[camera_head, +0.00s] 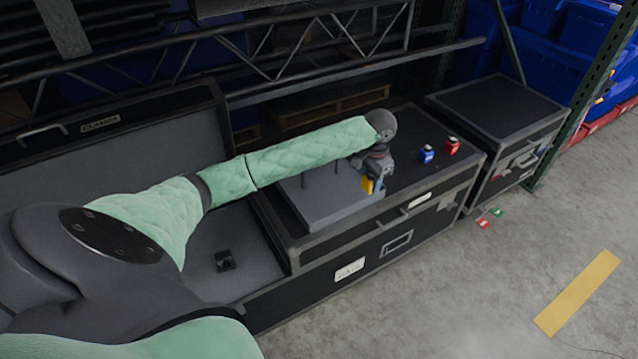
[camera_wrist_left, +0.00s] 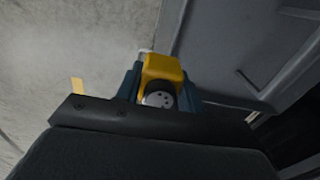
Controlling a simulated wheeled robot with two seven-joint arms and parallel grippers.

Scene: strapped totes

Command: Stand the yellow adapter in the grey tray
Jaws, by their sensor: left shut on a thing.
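The yellow adapter (camera_head: 368,186) is held in my left gripper (camera_head: 376,178), near the right front corner of the grey tray (camera_head: 335,211). The left wrist view shows the adapter (camera_wrist_left: 163,72) between the blue-green fingers of the left gripper (camera_wrist_left: 160,88), with its dark round end with small holes facing the camera. The grey tray (camera_wrist_left: 225,40) lies beyond it at the upper right in that view. From these views I cannot tell whether the adapter touches the tray. My right gripper does not show.
A blue adapter (camera_head: 426,154) and a red one (camera_head: 451,146) stand on the black case top (camera_head: 400,140) to the right. Thin upright pegs (camera_head: 336,167) rise from the tray. A small black object (camera_head: 225,261) lies in the open case at left. Concrete floor lies in front.

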